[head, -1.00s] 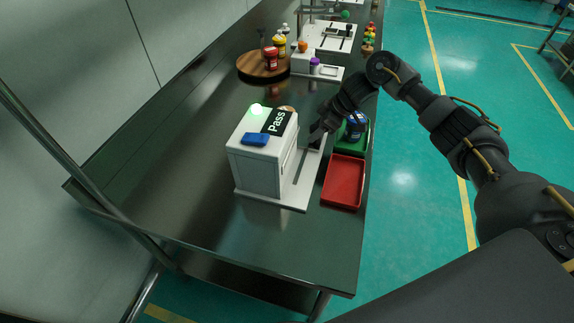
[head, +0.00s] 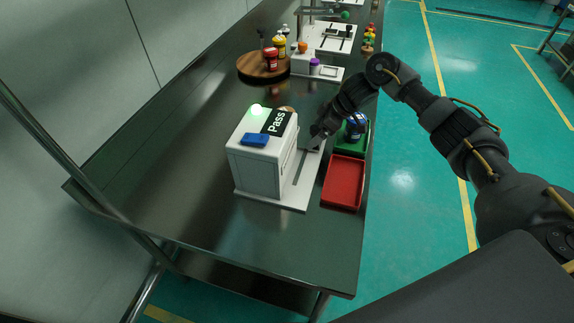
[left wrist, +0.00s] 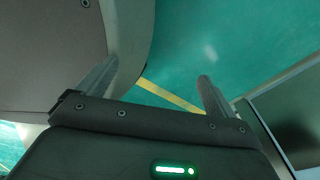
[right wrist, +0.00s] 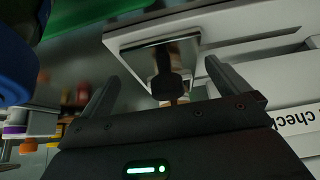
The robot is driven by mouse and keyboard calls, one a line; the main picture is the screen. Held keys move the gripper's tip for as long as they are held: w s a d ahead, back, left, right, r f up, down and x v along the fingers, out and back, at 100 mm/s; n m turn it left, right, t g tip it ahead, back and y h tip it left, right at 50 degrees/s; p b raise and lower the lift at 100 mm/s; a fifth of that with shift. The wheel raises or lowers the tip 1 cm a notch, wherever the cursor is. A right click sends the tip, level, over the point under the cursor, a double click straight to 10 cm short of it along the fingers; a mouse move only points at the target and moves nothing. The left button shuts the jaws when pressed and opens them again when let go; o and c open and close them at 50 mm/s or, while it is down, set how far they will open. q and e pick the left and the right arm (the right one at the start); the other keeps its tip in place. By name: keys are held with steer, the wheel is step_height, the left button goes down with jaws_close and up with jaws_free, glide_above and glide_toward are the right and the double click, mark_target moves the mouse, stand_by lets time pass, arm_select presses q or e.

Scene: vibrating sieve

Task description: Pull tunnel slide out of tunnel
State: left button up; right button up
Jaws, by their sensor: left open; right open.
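The tunnel (head: 258,168) is a white box on a white base (head: 308,185) with a slot along it, in the head view. It has a lit green lamp, a "Pass" label and a blue block on top. My right gripper (head: 313,142) is at its far right side, and its fingers are hard to make out there. In the right wrist view the open right gripper (right wrist: 166,88) has a dark knob (right wrist: 168,78) between its fingers, apart from both. The knob stands by a pale-edged reflective plate (right wrist: 128,38), apparently the tunnel slide. My left gripper (left wrist: 157,85) is open and empty above the floor.
A red tray (head: 344,183) and a green tray (head: 361,144) with a dark blue item lie right of the base, near the table edge. A round wooden board (head: 252,68) with bottles stands farther back. The near table top is clear.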

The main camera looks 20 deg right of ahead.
arm_select(q)
steer(key=shift+w+a+f, duration=0.1)
steer(key=shift+a+f, duration=0.15)
steer(key=shift+f, duration=0.1)
arm_select(e)
steer(key=shift+f, duration=0.3)
steer(key=r+p, duration=0.3)
steer(key=p, duration=0.1)
steer(key=shift+s+d+r, duration=0.25)
steer(key=shift+s, duration=0.1)
arm_select(q)
step_height(320, 180, up, 9)
steer(key=d+p, duration=0.1)
steer(key=p, duration=0.4)
steer(key=shift+d+p, duration=0.2)
steer(key=shift+p, duration=0.15)
arm_select(e)
steer(key=shift+v, duration=2.95)
arm_select(q)
steer(key=shift+f, duration=0.1)
arm_select(e)
steer(key=shift+d+f, duration=0.1)
